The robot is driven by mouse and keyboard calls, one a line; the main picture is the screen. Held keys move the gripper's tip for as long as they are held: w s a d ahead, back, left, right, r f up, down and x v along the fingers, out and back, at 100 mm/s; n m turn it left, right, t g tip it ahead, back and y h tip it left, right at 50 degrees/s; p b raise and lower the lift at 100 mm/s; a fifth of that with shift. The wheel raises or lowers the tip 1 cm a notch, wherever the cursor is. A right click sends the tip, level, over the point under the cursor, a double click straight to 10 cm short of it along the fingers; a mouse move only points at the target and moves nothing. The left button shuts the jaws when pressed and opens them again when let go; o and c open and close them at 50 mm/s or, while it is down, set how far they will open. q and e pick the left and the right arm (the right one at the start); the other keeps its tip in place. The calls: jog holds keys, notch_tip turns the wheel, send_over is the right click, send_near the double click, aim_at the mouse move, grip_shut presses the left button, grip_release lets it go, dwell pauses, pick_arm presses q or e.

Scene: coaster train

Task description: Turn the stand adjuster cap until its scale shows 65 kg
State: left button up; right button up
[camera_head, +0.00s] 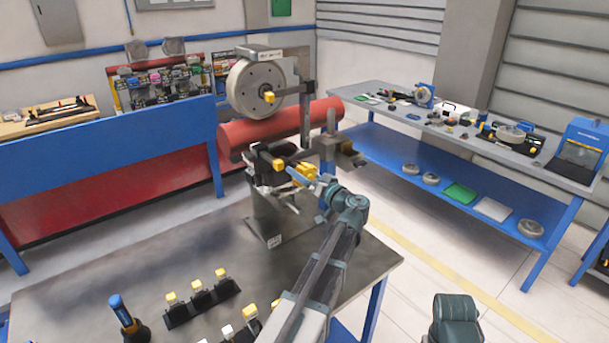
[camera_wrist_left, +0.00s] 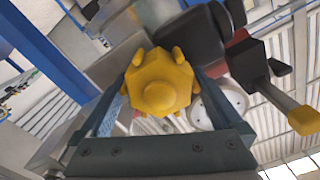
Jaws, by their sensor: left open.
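The yellow cap (camera_head: 304,174) sits on the machine stand (camera_head: 268,215) at the back of the metal workbench. In the left wrist view the yellow cap (camera_wrist_left: 160,85) is large and faces me, with a hexagonal body, a round centre and lobes around it. My left gripper (camera_head: 312,183) is at the cap in the head view. In the left wrist view its two fingers stand open on either side of the cap. I cannot tell whether they touch it. No scale reading is legible.
A yellow-tipped lever (camera_wrist_left: 300,118) sticks out right of the cap in the wrist view. A large grey wheel (camera_head: 245,88) stands above the stand. Black holders with yellow caps (camera_head: 202,300) and a blue-handled tool (camera_head: 125,312) stand on the workbench's front part. Its middle left is clear.

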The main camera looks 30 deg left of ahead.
pick_arm(q)
jog(key=c, duration=1)
jog(key=shift+m, duration=0.3)
jog(key=m, duration=0.5)
jog(key=shift+f, duration=0.1)
jog(key=m, duration=0.6)
jog(key=shift+f, duration=0.1)
